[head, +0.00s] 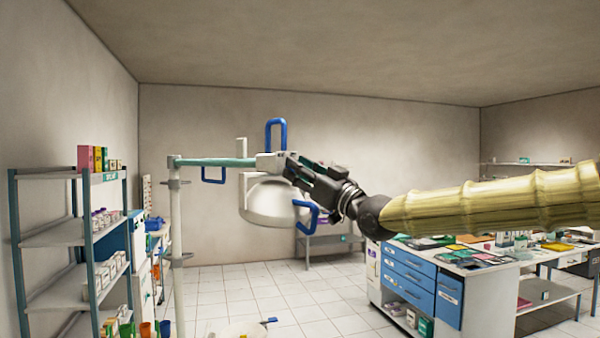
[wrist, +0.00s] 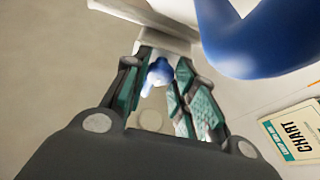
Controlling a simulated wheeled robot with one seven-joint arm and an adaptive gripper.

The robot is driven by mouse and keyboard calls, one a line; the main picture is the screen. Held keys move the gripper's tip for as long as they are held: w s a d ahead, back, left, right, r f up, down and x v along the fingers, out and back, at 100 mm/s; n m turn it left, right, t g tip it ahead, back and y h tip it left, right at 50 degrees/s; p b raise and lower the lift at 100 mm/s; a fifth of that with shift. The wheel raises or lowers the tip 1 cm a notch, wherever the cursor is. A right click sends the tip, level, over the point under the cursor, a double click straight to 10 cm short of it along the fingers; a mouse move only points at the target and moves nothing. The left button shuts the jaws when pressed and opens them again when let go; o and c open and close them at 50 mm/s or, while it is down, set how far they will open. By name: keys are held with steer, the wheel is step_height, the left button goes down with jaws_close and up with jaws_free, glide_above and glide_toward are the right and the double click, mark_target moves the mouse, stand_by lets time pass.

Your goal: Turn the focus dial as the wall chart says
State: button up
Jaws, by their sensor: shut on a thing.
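The lamp (head: 272,203) is a white dome at the end of a teal horizontal arm, with blue loop handles. My gripper (head: 288,168) is at the lamp's white head block, just right of the tall blue handle (head: 276,122). In the wrist view, my gripper (wrist: 160,82) is shut on a small blue knob, seemingly the focus dial (wrist: 159,70), on the white block (wrist: 155,30). The fingers hide its sides and any marks.
A blue handle (wrist: 245,40) curves close to the right finger. The lamp hangs from a white pole (head: 177,260). A shelf rack (head: 70,235) stands left, and a blue-drawer counter (head: 408,275) stands right. Tiled floor (head: 290,305) lies open below.

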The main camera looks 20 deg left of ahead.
steer(key=n+g, duration=0.2)
steer(key=n, duration=0.2)
steer(key=shift+w+r+y, duration=0.1)
steer(key=shift+y, duration=0.3)
steer(key=shift+w+d+n+g, duration=0.1)
steer(key=shift+n+g, duration=0.75)
steer(key=shift+n, duration=0.75)
steer(key=shift+n+g, duration=0.85)
steer(key=shift+n, duration=0.75)
steer(key=o, duration=1)
steer(key=shift+o, duration=0.2)
steer(key=shift+d, duration=0.1)
steer(key=v, duration=1.2)
